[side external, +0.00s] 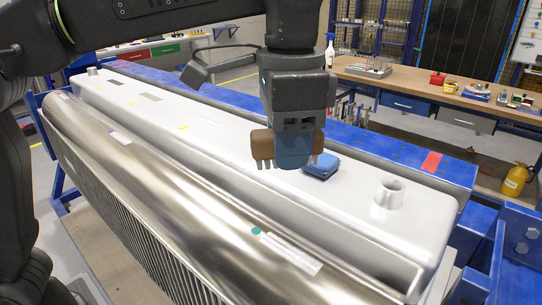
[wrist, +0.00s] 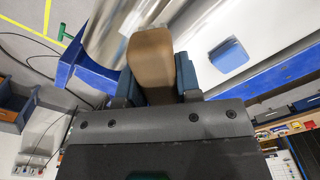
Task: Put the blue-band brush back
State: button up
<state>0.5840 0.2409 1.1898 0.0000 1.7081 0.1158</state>
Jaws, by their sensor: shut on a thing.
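My gripper (side external: 292,158) is shut on a brown brush (side external: 262,146), which sticks out on both sides of the blue fingers. In the wrist view the brown brush (wrist: 150,60) lies between the two fingers. Several short pale tips point down from its underside. The fingers cover its middle, so I cannot see a blue band on it. The brush is held above the long white housing (side external: 345,200) and the shiny metal roller (side external: 200,190). I cannot see a clear resting place for the brush.
A blue block (side external: 321,167) lies on the white housing, just right of the brush; it also shows in the wrist view (wrist: 228,56). A short white spout (side external: 389,192) rises farther right. The roller carries a green dot (side external: 256,231) and a white strip (side external: 290,253). A blue frame (side external: 440,165) surrounds the housing.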

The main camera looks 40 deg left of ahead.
notch_tip(320, 180, up, 6)
jog(key=shift+r, duration=0.1)
jog(key=w+a+n, duration=0.3)
jog(key=w+a, duration=0.1)
jog(key=a, duration=0.5)
jog(key=w+a+n, duration=0.2)
jog(key=w+a, duration=0.1)
jog(key=a, duration=0.6)
jog(key=w+a+n, duration=0.3)
jog(key=w+a, duration=0.1)
jog(key=a, duration=0.5)
jog(key=w+d+f, duration=0.1)
jog(key=d+f, duration=0.3)
jog(key=w+d+f, duration=0.1)
jog(key=d+f, duration=0.2)
jog(key=d, duration=0.1)
jog(key=w+d+f, duration=0.1)
jog(key=d+f, duration=0.3)
jog(key=shift+w+f, duration=0.1)
jog(key=shift+f, duration=2.25)
jog(key=o, duration=0.9)
jog(key=shift+f, duration=0.1)
